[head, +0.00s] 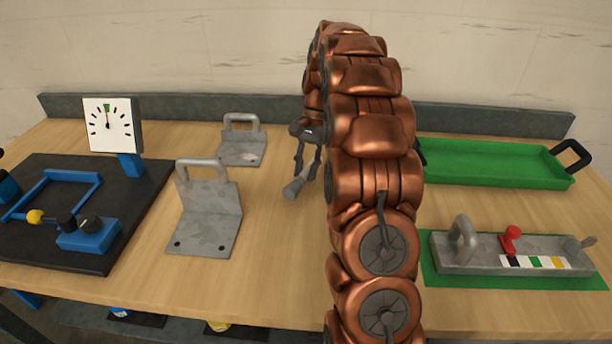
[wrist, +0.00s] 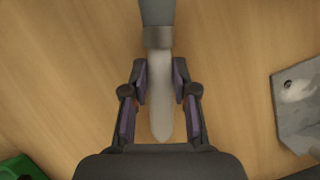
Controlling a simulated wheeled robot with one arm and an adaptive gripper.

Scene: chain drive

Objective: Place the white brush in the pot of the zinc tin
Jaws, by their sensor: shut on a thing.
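My gripper (head: 308,168) points down above the middle of the bench, left of my arm. In the wrist view its fingers (wrist: 160,80) are shut on a brush-like tool. The tool has a whitish, round-ended handle (wrist: 161,110), a dark band and a grey-blue far end (wrist: 156,12). In the head view its grey end (head: 293,189) shows below the fingers, slanting down to the left. I cannot tell whether it touches the bench. I cannot pick out a zinc tin or its pot with certainty; my arm hides part of the bench.
Two grey angle plates with handles stand left, one near (head: 208,218) and one far (head: 240,150). A dark board (head: 110,245) with a dial (head: 107,127) lies farther left. A green tray (head: 490,162) and a grey block (head: 485,262) with a red knob are right.

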